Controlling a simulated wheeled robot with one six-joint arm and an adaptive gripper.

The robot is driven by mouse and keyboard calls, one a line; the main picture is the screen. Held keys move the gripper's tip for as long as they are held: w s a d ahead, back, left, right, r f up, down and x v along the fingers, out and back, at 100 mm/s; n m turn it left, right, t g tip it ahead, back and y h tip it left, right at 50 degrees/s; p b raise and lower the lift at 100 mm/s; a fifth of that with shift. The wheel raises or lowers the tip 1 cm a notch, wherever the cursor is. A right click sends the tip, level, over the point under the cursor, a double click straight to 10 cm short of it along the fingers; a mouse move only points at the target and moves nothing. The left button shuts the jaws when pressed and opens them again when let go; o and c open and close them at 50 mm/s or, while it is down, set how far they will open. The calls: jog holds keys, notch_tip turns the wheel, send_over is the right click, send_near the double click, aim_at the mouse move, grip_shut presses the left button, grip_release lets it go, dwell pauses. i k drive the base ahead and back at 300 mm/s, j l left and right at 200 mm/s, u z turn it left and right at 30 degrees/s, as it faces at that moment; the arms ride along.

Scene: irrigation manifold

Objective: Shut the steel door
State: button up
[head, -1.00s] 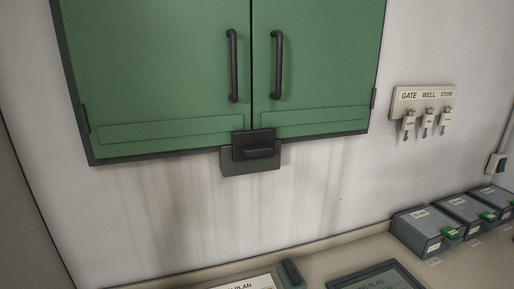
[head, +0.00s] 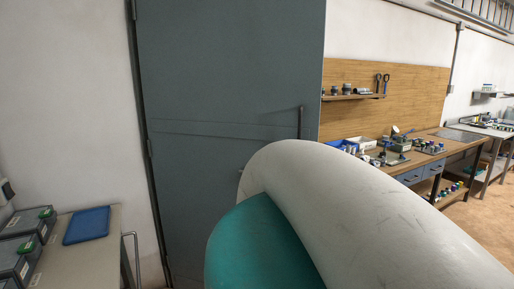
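The steel door (head: 225,70) is a tall blue-grey panel filling the middle of the head view. Hinges show along its left edge, and a slim dark upright handle (head: 301,122) is near its right edge. The free right edge has no frame against it, and a room shows past it, so the door looks open. How wide it stands open I cannot tell. My pale and teal arm link covers the door's lower right part. My gripper is out of view.
At lower left, a bench (head: 85,255) holds grey boxes (head: 27,222) and a blue tray (head: 88,225); a metal rail stands at its end. Past the door, a workbench (head: 400,165) with small parts stands before a wooden board (head: 420,95). Brown floor shows at far right.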

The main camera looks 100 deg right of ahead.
aim_at(223, 81)
jog(key=z, duration=2.5)
jog(key=k+j, duration=0.1)
jog(key=j+z, duration=0.05)
